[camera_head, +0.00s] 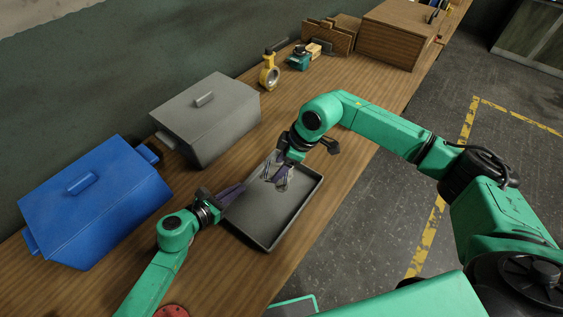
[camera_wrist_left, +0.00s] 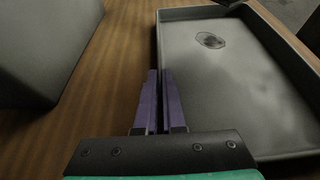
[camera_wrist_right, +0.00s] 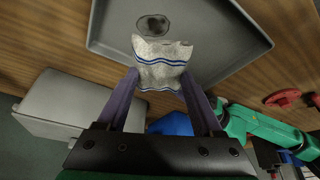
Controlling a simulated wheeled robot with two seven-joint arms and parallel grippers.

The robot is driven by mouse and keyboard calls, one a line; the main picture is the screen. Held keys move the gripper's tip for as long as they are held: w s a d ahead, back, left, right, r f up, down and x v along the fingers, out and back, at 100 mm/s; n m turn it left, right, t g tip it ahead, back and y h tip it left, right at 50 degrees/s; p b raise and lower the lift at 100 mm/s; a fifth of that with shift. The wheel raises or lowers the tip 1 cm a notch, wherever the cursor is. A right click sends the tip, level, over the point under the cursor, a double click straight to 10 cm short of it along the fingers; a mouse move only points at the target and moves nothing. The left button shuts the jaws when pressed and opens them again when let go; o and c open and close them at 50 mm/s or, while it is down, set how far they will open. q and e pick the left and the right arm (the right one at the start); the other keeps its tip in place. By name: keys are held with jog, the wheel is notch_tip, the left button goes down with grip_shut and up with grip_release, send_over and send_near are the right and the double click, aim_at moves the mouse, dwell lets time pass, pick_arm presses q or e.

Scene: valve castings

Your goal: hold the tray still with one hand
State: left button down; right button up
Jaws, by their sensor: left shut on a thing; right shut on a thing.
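The grey shallow tray (camera_head: 268,215) lies on the wooden bench. It also shows in the left wrist view (camera_wrist_left: 240,90) and the right wrist view (camera_wrist_right: 215,45). My left gripper (camera_head: 241,188) is shut on the tray's left side wall, its purple fingers (camera_wrist_left: 160,98) close together there. My right gripper (camera_head: 274,172) is over the tray, shut on a white cloth with blue stripes (camera_wrist_right: 161,66). The cloth (camera_head: 283,181) is partly hidden by the fingers in the head view. A dark stain (camera_wrist_left: 210,40) marks the tray floor; it also shows in the right wrist view (camera_wrist_right: 153,25).
A lidded grey box (camera_head: 208,118) and a lidded blue box (camera_head: 95,205) stand along the wall side. A yellow valve casting (camera_head: 269,74), a green part (camera_head: 298,60) and a wooden box (camera_head: 395,38) are farther back. A red part (camera_head: 172,311) lies near the front edge.

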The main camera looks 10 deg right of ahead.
jog(key=shift+f, duration=3.75)
jog(key=shift+w+d+f, duration=0.15)
jog(key=shift+d, duration=0.1)
jog(key=shift+c, duration=0.5)
jog(key=shift+w+d, duration=1.05)
jog(key=shift+d, duration=0.15)
jog(key=shift+s+a+f, duration=0.1)
jog(key=shift+s+a, duration=1.15)
jog(key=shift+a, duration=0.2)
jog(key=shift+r, duration=4.1)
